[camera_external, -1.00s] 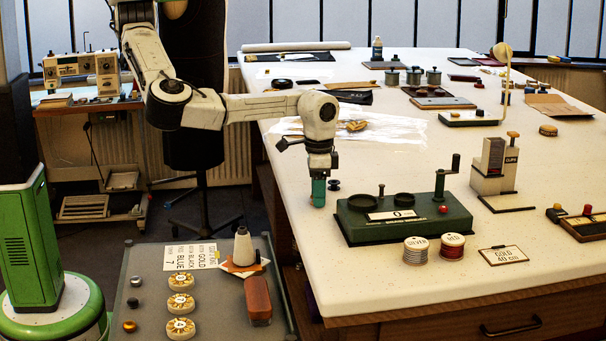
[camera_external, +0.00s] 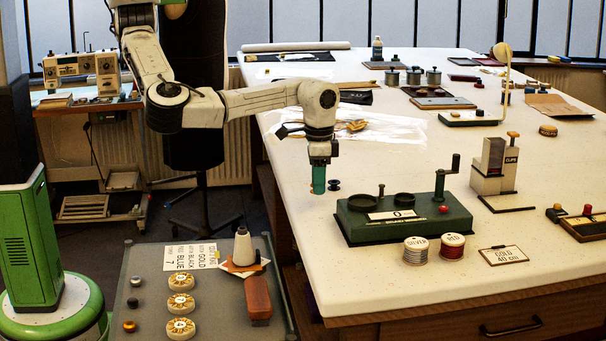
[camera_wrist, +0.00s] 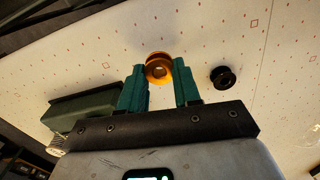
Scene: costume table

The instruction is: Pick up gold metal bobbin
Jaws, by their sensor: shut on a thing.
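The gold metal bobbin (camera_wrist: 157,58) shows in the wrist view, held between the green fingertips of my gripper (camera_wrist: 160,75). My gripper is shut on it. In the external view my gripper (camera_external: 319,188) points down, with its fingertips a little above the left part of the white table (camera_external: 390,165). There the gold bobbin is mostly or wholly hidden by the fingers.
A black bobbin (camera_external: 334,185) stands on the table just right of my gripper; it also shows in the wrist view (camera_wrist: 223,77). A green winder (camera_external: 405,222) with a crank lies further right. Silver (camera_external: 416,250) and red (camera_external: 453,247) spools stand before it.

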